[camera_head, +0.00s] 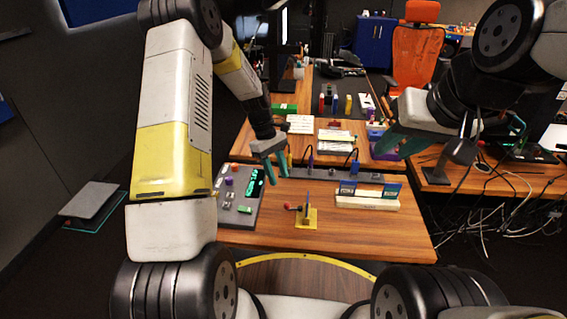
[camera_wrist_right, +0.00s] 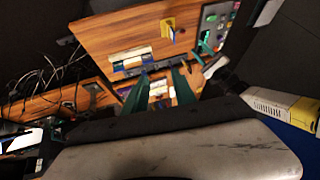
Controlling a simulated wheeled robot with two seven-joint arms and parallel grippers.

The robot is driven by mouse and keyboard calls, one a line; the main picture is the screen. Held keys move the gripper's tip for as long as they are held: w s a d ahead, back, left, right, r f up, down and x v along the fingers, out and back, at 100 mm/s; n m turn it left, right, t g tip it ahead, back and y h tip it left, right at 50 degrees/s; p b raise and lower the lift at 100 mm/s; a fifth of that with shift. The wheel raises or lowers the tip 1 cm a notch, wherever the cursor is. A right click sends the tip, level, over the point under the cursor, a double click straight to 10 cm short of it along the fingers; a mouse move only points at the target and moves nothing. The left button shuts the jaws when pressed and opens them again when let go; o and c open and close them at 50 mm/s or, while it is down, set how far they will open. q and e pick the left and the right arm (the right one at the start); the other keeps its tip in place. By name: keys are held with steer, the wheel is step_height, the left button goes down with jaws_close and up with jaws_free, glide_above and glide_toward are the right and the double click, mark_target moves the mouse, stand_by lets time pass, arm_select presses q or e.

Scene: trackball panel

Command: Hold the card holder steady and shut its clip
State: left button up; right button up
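The card holder (camera_head: 306,221) is a small yellow base on the front part of the wooden desk. A thin upright blue piece and a lever with a red knob (camera_head: 287,206) show on it; I cannot tell the clip's exact position. In the right wrist view the holder (camera_wrist_right: 168,24) is near the top. My left gripper (camera_head: 277,179) is open, above and behind the holder, apart from it. My right gripper (camera_head: 388,150) is to the right and farther back, away from the holder. The right wrist view shows its teal fingers (camera_wrist_right: 161,76) apart with nothing held between them.
A grey panel (camera_head: 234,213) with buttons and a dark display lies left of the holder. A pale block (camera_head: 367,201) with blue cards stands to its right. A grey strip with cables runs behind. The desk in front of the holder is clear.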

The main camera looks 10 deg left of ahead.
steer(key=shift+o, duration=0.8)
steer(key=shift+w, duration=0.15)
steer(key=w+a+f+g+h, duration=0.1)
steer(key=w+a+f+g, duration=0.4)
steer(key=w+f, duration=0.85)
steer(key=shift+m+g+h, duration=0.3)
steer(key=shift+g+h, duration=0.3)
steer(key=w+a+f, duration=0.2)
steer(key=a+f, duration=0.1)
steer(key=f, duration=0.3)
steer(key=w+a+f, duration=0.2)
steer(key=a+f, duration=0.1)
steer(key=f, duration=0.3)
steer(key=w+a+f, duration=0.1)
steer(key=a+f, duration=0.2)
steer(key=f, duration=0.3)
steer(key=shift+w+a, duration=0.1)
steer(key=shift+w, duration=0.3)
steer(key=shift+f, duration=3.95)
steer(key=shift+c, duration=0.4)
